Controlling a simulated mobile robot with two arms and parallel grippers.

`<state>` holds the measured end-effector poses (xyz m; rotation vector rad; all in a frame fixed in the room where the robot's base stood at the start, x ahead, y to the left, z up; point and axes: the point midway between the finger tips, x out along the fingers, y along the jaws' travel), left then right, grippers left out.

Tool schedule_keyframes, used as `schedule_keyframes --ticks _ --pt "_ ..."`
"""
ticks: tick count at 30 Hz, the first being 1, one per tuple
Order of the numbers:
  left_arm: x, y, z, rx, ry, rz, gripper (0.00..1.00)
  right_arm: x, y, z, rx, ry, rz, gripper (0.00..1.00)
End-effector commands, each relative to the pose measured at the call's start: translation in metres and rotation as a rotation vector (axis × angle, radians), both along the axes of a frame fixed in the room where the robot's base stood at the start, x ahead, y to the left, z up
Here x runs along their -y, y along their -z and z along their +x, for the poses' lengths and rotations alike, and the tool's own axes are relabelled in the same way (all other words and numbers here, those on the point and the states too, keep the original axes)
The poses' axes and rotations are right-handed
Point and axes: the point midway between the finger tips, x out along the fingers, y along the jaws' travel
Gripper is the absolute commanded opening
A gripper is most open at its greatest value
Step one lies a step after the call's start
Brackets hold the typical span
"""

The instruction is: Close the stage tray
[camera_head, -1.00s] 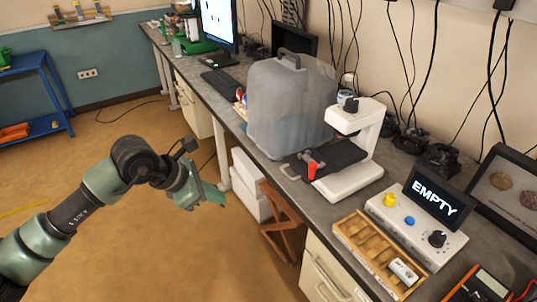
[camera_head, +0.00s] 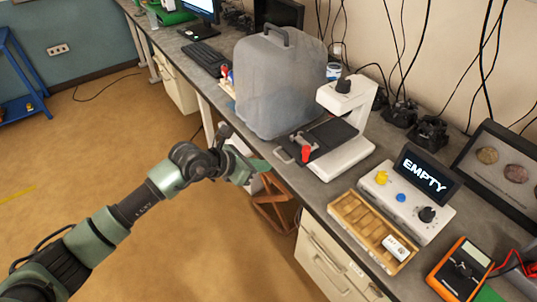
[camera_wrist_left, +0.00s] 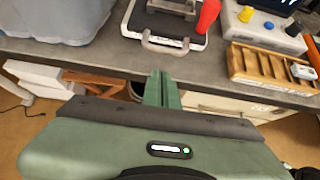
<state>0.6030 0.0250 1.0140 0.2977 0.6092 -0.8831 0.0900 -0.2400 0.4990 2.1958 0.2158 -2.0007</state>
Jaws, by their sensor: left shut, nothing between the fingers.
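The white microscope (camera_head: 345,98) stands on the bench. Its black stage tray (camera_head: 328,136) sticks out toward the bench's front edge, with a grey loop handle (camera_head: 284,155) at its front and a red knob (camera_head: 306,153) beside it. The tray handle also shows in the left wrist view (camera_wrist_left: 172,46), ahead of my fingers, with a gap between. My left gripper (camera_head: 262,164) is shut and empty, in front of the bench edge and to the left of the handle. It also shows in the left wrist view (camera_wrist_left: 162,88). My right gripper is not in view.
A grey translucent case (camera_head: 278,85) stands left of the microscope. To the right are a control box with a screen reading EMPTY (camera_head: 425,180), a wooden slotted tray (camera_head: 368,230) and an orange multimeter (camera_head: 460,268). A brown wooden stool (camera_head: 275,205) is under the bench.

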Motion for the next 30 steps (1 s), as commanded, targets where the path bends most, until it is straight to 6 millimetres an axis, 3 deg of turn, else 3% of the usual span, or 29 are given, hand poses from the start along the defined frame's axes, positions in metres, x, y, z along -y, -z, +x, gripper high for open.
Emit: schedule_keyframes --ticks 1,6,19,23,30 --pt "0.007 -0.007 0.004 0.000 0.001 -0.001 0.00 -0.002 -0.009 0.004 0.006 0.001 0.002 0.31" --pt "0.017 -0.006 0.013 0.001 0.000 0.001 0.00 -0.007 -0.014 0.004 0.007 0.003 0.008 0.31" --pt "0.020 -0.004 0.016 0.001 0.001 0.000 0.00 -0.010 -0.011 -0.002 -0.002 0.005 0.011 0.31" --pt "0.035 0.000 0.027 0.004 0.001 -0.002 0.00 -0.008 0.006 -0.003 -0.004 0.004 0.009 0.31" --pt "0.085 0.003 0.063 0.005 0.002 -0.003 0.00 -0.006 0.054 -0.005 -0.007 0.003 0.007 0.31"
